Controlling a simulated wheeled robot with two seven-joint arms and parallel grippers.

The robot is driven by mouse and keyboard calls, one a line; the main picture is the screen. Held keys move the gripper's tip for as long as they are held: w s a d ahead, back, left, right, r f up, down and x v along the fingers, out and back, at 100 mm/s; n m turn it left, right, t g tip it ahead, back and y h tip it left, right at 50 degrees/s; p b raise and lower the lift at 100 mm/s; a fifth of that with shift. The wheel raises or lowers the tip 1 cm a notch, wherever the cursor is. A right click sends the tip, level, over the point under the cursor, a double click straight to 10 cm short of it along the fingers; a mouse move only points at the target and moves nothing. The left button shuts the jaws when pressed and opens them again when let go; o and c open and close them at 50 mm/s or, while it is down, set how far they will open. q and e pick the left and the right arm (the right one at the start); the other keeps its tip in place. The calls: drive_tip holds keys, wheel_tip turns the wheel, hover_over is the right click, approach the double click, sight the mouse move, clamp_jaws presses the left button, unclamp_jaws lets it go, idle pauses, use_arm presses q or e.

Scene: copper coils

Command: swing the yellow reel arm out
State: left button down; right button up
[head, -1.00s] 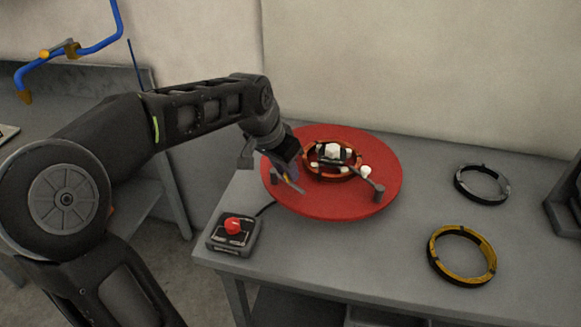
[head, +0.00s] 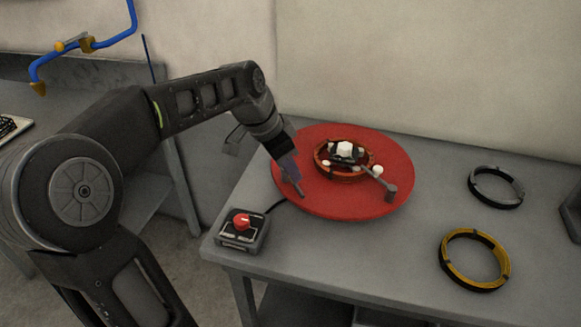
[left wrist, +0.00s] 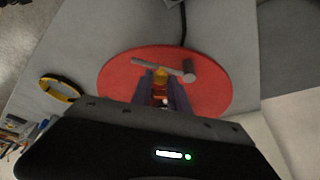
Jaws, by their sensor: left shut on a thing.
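A red round turntable (head: 340,207) lies on the grey bench. A copper coil (head: 345,173) sits at its middle around a black and white hub (head: 346,152). A grey bar with an upright grey peg (head: 391,191) reaches out to the front right. My left gripper (head: 293,178) is over the turntable's left part, pointing down. In the left wrist view the yellow reel arm (left wrist: 160,75) shows as a small yellow piece between the purple fingers of my left gripper (left wrist: 163,90), which are shut on it. In the head view the gripper hides it. My right gripper is out of view.
A control box with a red button (head: 242,221) stands at the bench's front left, its cable running to the turntable. A yellow ring (head: 443,260) and a grey ring (head: 474,188) lie to the right. The wall is close behind.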

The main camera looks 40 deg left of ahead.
use_arm(q)
drive_tip(key=c, duration=1.3)
unclamp_jaws()
drive_tip(key=shift+o, duration=0.2)
drive_tip(key=v, duration=0.8)
drive_tip(key=shift+f, duration=0.1)
